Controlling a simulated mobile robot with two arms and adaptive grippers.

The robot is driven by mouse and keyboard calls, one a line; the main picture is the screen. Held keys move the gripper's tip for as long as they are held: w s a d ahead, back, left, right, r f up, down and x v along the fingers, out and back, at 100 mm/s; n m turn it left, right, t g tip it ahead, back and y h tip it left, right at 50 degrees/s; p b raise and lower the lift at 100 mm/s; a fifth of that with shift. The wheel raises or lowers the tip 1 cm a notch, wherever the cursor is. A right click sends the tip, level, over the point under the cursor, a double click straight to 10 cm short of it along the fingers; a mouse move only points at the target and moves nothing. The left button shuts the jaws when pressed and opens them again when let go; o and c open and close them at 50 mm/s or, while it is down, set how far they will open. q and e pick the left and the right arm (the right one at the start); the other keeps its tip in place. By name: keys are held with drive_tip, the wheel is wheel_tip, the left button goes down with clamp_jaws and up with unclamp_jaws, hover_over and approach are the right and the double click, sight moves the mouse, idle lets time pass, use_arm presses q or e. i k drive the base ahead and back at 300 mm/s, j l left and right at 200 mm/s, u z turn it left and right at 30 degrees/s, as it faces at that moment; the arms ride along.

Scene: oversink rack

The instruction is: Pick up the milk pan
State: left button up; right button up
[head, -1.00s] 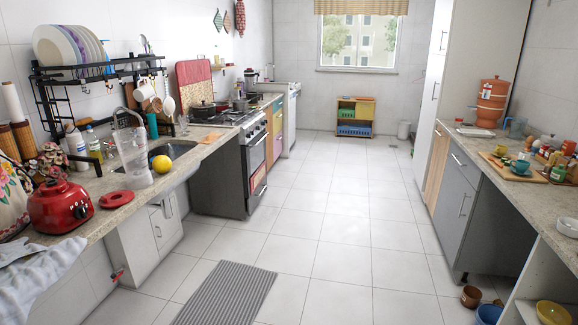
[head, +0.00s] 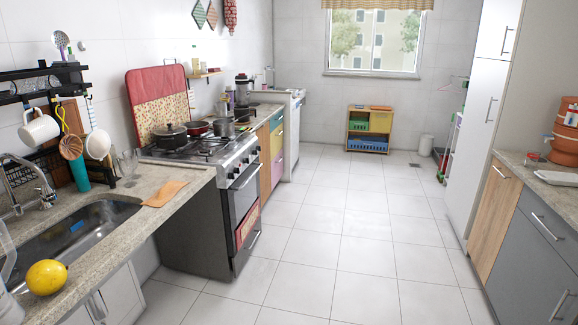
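Several pots stand on the stove (head: 185,149) at the left of the head view. A dark lidded pot (head: 170,137) is at the near left burner. A reddish pan (head: 197,128) sits behind it. A grey metal pot (head: 223,127) stands to the right, with what looks like a handle pointing right; it may be the milk pan, but I cannot tell for sure. Neither of my grippers shows in the view.
The sink counter (head: 170,178) runs along the left, with a lemon (head: 46,277) and a drying rack (head: 40,78) above. Grey and wood cabinets (head: 530,240) line the right. The tiled floor (head: 330,220) between them is clear.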

sight(240, 111)
drive_tip(key=i, duration=2.45)
drive_tip(key=i+u, duration=0.15)
drive_tip(key=i, duration=0.3)
drive_tip(key=i+l+u, duration=0.15)
drive_tip(key=i, duration=0.25)
drive_tip(key=i+l+u, duration=0.15)
drive_tip(key=i, duration=0.3)
drive_tip(key=i+l+u, duration=0.15)
drive_tip(key=i, duration=0.25)
drive_tip(key=i+l+u, duration=0.1)
drive_tip(key=i+l, duration=0.2)
drive_tip(key=i+l+u, duration=0.25)
drive_tip(key=i+l, duration=0.25)
drive_tip(key=l, duration=0.2)
drive_tip(key=i+l+u, duration=0.15)
drive_tip(key=l, duration=0.25)
drive_tip(key=i+l+u, duration=0.1)
drive_tip(key=i+l, duration=0.2)
drive_tip(key=l, duration=0.1)
